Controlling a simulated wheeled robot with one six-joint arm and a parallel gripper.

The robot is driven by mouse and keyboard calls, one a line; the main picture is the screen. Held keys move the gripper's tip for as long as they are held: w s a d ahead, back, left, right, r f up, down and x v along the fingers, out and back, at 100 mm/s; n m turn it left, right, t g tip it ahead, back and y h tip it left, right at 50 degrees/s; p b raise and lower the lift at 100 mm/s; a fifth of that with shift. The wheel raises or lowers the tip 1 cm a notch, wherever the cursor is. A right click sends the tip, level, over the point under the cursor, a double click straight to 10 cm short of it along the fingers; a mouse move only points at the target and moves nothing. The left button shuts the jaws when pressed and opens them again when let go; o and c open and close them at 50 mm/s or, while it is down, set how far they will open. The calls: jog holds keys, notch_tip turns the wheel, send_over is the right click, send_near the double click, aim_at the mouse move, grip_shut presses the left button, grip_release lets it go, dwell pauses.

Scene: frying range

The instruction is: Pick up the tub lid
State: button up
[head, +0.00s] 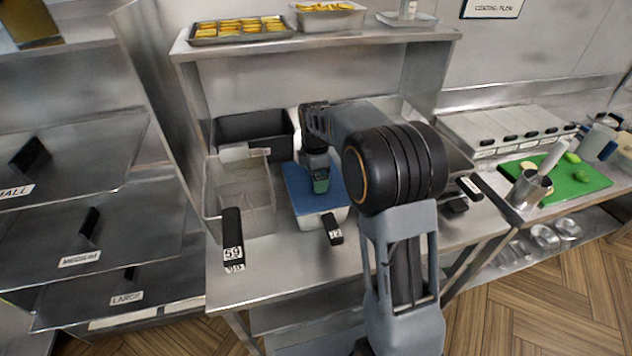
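The tub lid (297,204) is a flat blue sheet on a white tub (312,219) in the middle of the steel counter. My gripper (320,188) points down over the lid. Its dark green tip appears at or just above the blue surface; I cannot tell whether it touches. The fingers are too small and too dark to show whether they are open or shut. My arm hides part of the area behind and right of the lid.
A clear bin (240,205) with a black handle marked 59 stands left of the tub. A dark bin (252,128) is behind it. A shelf (320,40) with food trays hangs above. The front counter strip is clear.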

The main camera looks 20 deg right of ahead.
jog(key=shift+c, duration=0.4)
jog(key=c, duration=1)
